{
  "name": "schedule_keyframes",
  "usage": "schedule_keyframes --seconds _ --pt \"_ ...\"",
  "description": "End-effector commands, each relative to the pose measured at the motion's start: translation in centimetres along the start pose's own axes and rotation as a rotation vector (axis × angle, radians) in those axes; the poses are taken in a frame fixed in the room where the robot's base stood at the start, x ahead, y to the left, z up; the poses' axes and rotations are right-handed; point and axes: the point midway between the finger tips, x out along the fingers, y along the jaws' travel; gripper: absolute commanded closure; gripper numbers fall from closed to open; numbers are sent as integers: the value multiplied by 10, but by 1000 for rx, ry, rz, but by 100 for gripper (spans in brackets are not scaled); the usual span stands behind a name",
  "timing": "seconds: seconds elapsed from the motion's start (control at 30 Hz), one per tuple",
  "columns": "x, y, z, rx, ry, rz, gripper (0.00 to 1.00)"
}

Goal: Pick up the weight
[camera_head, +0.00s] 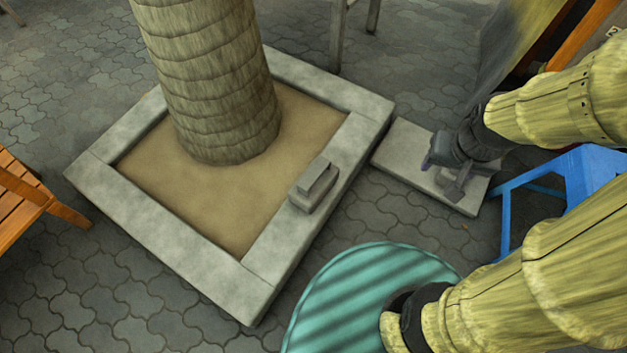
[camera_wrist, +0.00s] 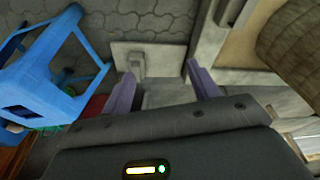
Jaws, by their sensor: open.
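A grey stepped block (camera_head: 314,186), which may be the weight, sits on the right rim of the square planter in the head view. A second small grey piece (camera_head: 455,186) lies on a flat pale slab (camera_head: 405,150) to the right of the planter, partly hidden by my gripper. A small grey piece on the slab also shows in the wrist view (camera_wrist: 137,66), beyond the left fingertip. I cannot tell which piece is the weight. My gripper (camera_wrist: 160,83) is open, with its two purple fingers apart and nothing visibly held. In the head view it is over the slab (camera_head: 440,158).
The planter (camera_head: 190,245) has a thick concrete rim, sand and a tree trunk (camera_head: 215,80). A blue stool (camera_head: 575,175) stands right of the slab. A teal striped round surface (camera_head: 355,295) is in front. An orange wooden bench (camera_head: 25,190) is at left. Paving between is clear.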

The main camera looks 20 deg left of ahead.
Motion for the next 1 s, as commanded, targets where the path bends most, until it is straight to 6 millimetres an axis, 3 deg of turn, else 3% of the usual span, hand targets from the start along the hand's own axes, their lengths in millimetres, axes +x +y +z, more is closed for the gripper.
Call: schedule_keyframes --seconds 0.03,0.1,0.3,0.4,0.8,0.93,1.0 --pt "-24 0 -6 0 1 0 40" --pt "-42 0 -10 0 1 0 40" --pt "-90 0 -21 0 1 0 40" --pt "-104 0 -25 0 1 0 40" --pt "-108 0 -25 0 0 0 40" --pt "-108 0 -25 0 0 0 64" --pt "-108 0 -25 0 0 0 64"
